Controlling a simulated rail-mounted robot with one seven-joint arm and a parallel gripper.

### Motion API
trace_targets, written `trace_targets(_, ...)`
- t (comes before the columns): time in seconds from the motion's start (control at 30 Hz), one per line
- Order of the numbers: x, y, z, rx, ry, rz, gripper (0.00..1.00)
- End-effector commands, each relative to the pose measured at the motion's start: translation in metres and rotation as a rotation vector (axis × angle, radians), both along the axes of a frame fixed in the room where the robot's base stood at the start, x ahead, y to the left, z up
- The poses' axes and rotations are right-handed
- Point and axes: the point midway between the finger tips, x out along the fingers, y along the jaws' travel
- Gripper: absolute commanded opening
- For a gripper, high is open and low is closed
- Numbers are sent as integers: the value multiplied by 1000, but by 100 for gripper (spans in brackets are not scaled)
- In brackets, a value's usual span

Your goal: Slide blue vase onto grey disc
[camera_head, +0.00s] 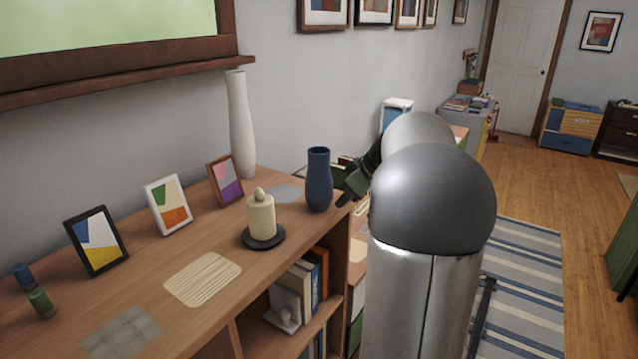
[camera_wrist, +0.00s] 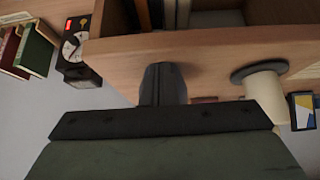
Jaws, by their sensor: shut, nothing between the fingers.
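The blue vase (camera_head: 319,182) stands upright on the wooden shelf top near its right end. The grey disc (camera_head: 286,193) lies flat on the same top, to the left of the vase and a little behind it, with nothing on it. My gripper (camera_head: 345,201) is just right of the vase's lower part, its fingers shut and empty. I cannot tell whether the fingertips touch the vase.
A cream candle (camera_head: 261,215) on a dark plate (camera_head: 263,237) stands left of the vase, near the disc; it also shows in the wrist view (camera_wrist: 266,95). A tall white vase (camera_head: 241,125) and picture frames (camera_head: 168,205) stand along the wall. A woven mat (camera_head: 203,278) lies in front.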

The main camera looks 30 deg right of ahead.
Motion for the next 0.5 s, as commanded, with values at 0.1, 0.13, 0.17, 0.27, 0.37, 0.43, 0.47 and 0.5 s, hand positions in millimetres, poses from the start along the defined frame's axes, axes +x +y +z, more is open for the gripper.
trace_targets(0.1, 0, 0, 0, 0, 0, 0, 0)
trace_targets(0.13, 0, 0, 0, 0, 0, 0, 0)
trace_targets(0.17, 1, 0, 0, 0, 0, 0, 0)
trace_targets(0.27, 3, 1, 0, 0, 0, 0, 0)
trace_targets(0.37, 6, 2, 0, -1, 0, 1, 0)
trace_targets(0.43, 8, 3, 0, -1, 0, 2, 0)
trace_targets(0.47, 9, 3, 0, -1, 0, 2, 0)
trace_targets(0.5, 10, 4, 0, -1, 0, 2, 0)
